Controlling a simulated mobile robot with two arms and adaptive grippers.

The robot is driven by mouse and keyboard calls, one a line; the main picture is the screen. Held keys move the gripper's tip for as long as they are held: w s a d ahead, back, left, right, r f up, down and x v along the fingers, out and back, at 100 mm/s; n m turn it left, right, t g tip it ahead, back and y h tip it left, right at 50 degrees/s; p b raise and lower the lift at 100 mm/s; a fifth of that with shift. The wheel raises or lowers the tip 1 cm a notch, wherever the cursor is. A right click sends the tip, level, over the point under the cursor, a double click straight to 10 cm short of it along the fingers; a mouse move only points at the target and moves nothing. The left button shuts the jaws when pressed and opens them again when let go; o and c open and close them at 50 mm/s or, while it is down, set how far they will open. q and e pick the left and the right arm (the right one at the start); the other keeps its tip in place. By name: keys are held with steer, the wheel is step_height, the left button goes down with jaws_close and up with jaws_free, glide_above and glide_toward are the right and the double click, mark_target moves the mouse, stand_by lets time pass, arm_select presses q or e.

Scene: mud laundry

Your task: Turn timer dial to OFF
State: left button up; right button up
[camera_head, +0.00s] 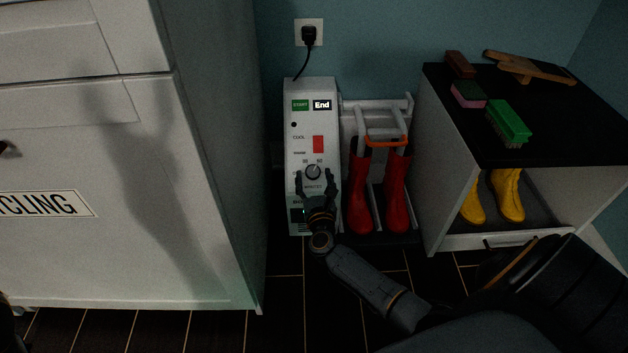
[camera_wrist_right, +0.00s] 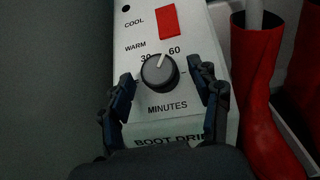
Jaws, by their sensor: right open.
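The timer dial (camera_head: 313,172) is a round dark knob with a light face edge on the front of the white boot dryer (camera_head: 299,140). In the right wrist view the dial (camera_wrist_right: 159,72) has its white pointer line tilted up and slightly right, between the 30 and 60 marks. My right gripper (camera_head: 316,178) is open, its fingers to the left and right of the dial. In the right wrist view both fingers of the right gripper (camera_wrist_right: 165,88) stand apart from the dial, with gaps on both sides. No OFF mark is visible.
Red boots (camera_head: 361,190) hang on the rack right of the dryer. A white cabinet (camera_head: 215,170) stands to the left. A black-topped shelf (camera_head: 450,110) with brushes and yellow boots (camera_head: 508,195) is at the right. A plug (camera_head: 309,36) sits in the wall outlet.

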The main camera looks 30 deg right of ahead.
steer(key=shift+w+d, duration=0.1)
steer(key=shift+w, duration=0.05)
steer(key=shift+c, duration=0.4)
steer(key=c, duration=1.1)
steer(key=shift+o, duration=0.2)
